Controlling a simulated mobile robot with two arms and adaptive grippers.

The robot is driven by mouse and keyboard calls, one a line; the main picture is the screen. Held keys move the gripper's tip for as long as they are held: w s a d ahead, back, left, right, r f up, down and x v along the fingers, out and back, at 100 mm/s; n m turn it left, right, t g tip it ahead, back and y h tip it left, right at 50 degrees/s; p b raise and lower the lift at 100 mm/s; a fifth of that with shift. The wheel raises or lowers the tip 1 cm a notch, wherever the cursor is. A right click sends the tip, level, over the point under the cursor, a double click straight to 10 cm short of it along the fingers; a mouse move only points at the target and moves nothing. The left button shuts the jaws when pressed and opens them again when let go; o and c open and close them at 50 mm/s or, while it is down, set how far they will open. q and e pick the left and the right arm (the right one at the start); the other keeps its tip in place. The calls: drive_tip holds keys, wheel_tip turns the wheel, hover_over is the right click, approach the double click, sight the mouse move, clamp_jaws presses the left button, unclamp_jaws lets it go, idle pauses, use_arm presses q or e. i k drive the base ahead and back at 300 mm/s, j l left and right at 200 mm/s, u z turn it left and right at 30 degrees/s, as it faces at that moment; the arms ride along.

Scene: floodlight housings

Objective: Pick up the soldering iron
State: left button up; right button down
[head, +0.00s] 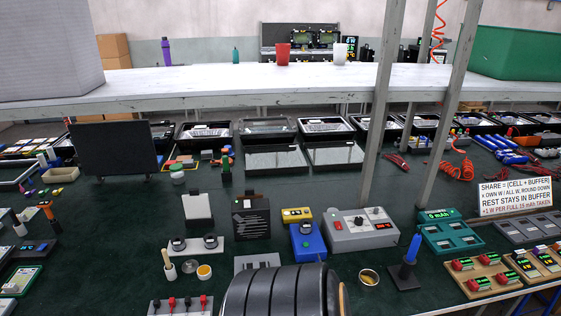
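A tool with a blue handle (411,250), which looks like the soldering iron, stands tilted in a dark stand (403,278) on the dark green work mat, right of centre near the front. Its tip is hidden in the stand. Neither of my grippers shows in the head view.
A small brass-coloured cup (369,277) sits just left of the stand. Behind are a grey control box (350,232) and a teal charger (450,238). Wooden boards with red-and-black modules (478,283) lie to the right.

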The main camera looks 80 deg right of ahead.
sight(409, 258)
drive_tip(key=z, duration=2.4)
